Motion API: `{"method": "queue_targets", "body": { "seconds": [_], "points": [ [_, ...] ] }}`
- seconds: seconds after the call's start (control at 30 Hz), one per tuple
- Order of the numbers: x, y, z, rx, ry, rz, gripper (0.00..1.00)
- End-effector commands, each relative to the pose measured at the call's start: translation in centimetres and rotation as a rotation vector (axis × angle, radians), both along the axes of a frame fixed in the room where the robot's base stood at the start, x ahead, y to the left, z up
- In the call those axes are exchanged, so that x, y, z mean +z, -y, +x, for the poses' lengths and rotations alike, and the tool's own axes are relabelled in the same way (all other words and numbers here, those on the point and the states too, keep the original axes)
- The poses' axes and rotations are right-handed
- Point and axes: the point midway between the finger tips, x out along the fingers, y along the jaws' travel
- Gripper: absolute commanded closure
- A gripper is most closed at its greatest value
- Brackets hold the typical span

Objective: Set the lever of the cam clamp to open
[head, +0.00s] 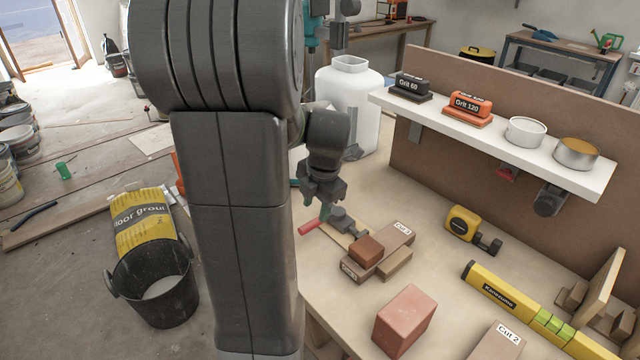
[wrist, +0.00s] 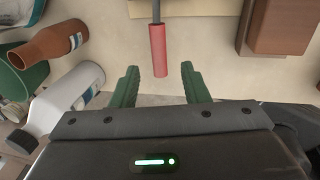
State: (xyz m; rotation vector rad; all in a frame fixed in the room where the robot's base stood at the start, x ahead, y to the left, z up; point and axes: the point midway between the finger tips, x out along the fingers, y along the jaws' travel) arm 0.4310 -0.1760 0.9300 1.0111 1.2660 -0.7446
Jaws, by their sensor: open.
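The cam clamp (head: 343,220) is a grey fixture at the near left edge of the workbench, partly hidden by my gripper in the head view. Its lever has a red handle (head: 310,227), which points left towards the bench edge. In the wrist view the red handle (wrist: 158,52) hangs from a grey rod at the top middle; the clamp body is out of that view. My gripper (wrist: 160,72) is open and empty, with green fingers either side of the handle's free end in the picture. I cannot tell the height gap between them.
A pink brick (head: 404,320) lies nearer. A white jug (head: 349,100) stands behind my gripper. A white shelf (head: 480,125) overhangs the bench's back. A brown bottle (wrist: 48,48) is at the wrist view's left.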

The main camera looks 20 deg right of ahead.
Motion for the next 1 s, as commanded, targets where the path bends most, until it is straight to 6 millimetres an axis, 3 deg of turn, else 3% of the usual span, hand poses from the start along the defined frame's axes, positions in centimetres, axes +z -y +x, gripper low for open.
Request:
{"method": "queue_targets", "body": {
  "seconds": [0.2,0.4,0.8,1.0],
  "points": [
    [4.9,0.4,-0.8,0.0,0.003,-0.002,0.59],
    [7.4,0.6,-1.4,0.0,-0.001,0.0,0.59],
    [8.0,0.7,-1.5,0.0,-0.002,0.0,0.59],
    [7.1,0.6,-1.3,0.001,-0.004,0.001,0.59]
  ]
}}
